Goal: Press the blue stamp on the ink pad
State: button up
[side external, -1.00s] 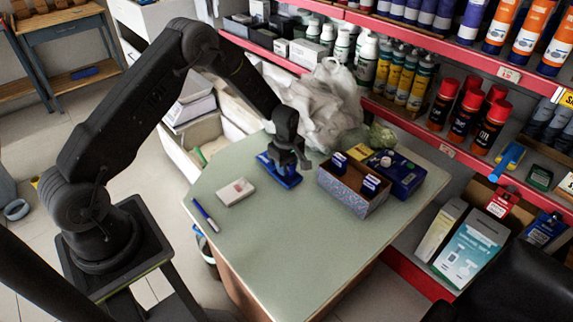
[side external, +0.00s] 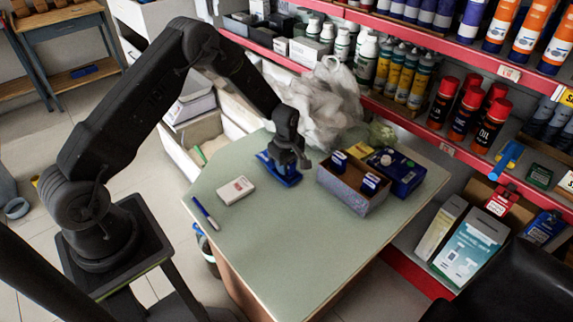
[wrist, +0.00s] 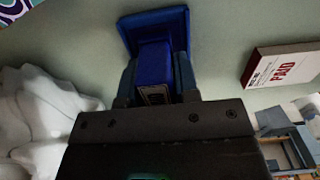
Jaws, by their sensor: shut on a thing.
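The blue ink pad (side external: 291,182) lies on the pale green table, under my gripper (side external: 290,160). In the wrist view, the ink pad (wrist: 128,35) shows as a flat blue shape just beyond the fingers. My gripper (wrist: 155,90) is shut on the blue stamp (wrist: 154,62), a blue block with a small light label at its near end. The stamp is over the pad; whether its underside touches the pad is hidden. In the side view my fingers mostly cover the stamp.
A white box marked PAID (wrist: 283,68) lies beside the pad; it also shows in the side view (side external: 236,190). A blue pen (side external: 206,213) lies near the table's left edge. An open box (side external: 345,195) with blue-topped items stands right of my gripper. A crumpled plastic bag (side external: 325,105) is behind.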

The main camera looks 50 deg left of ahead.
jog(key=shift+r, duration=2.95)
